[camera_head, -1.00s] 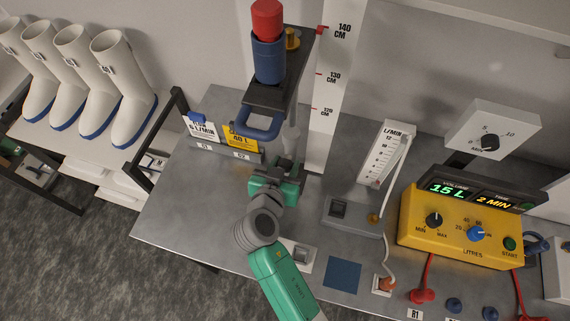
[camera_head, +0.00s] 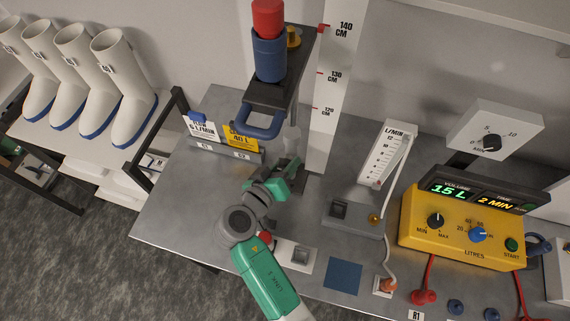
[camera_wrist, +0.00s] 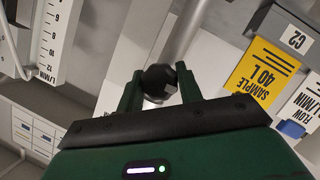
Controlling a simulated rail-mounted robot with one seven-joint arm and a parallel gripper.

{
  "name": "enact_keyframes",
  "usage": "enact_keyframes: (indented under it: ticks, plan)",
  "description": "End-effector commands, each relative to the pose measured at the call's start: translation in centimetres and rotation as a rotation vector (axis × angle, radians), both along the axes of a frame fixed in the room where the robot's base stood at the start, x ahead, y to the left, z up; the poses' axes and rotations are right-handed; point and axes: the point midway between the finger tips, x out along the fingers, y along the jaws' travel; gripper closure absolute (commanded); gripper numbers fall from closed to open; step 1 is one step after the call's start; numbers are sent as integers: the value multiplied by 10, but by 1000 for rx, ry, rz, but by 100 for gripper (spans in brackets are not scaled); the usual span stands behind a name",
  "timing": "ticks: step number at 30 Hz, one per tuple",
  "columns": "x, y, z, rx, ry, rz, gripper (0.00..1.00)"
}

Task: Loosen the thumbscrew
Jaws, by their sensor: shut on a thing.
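The thumbscrew (camera_wrist: 156,76) shows in the wrist view as a dark round knob with a paler patch. It sits between the green fingers of my gripper (camera_wrist: 160,86), which is shut on it. A pale upright post (camera_wrist: 180,40) stands just behind the knob. In the head view my gripper (camera_head: 291,166) is low beside the post, under the bracket (camera_head: 277,93); the knob is hidden there. The bracket carries a blue holder (camera_head: 269,58) with a red-topped piece (camera_head: 267,16), a yellow knob (camera_head: 293,37) and a blue loop handle (camera_head: 258,125).
A height scale (camera_head: 330,90) stands behind the post. Sample and flow cards (camera_head: 242,138) stand to the left. A flowmeter (camera_head: 385,155) and a yellow pump unit (camera_head: 460,235) with hoses stand to the right. The bench's left front (camera_head: 180,210) is clear.

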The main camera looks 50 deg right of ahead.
Motion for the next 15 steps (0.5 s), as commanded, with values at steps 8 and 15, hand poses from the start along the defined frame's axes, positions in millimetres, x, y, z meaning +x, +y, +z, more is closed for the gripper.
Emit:
enact_keyframes:
  ticks: [8, 15]
  plan:
    - [0, 0, 1, -6, 9, 0, 87]
    - [0, 0, 1, -5, 8, 0, 56]
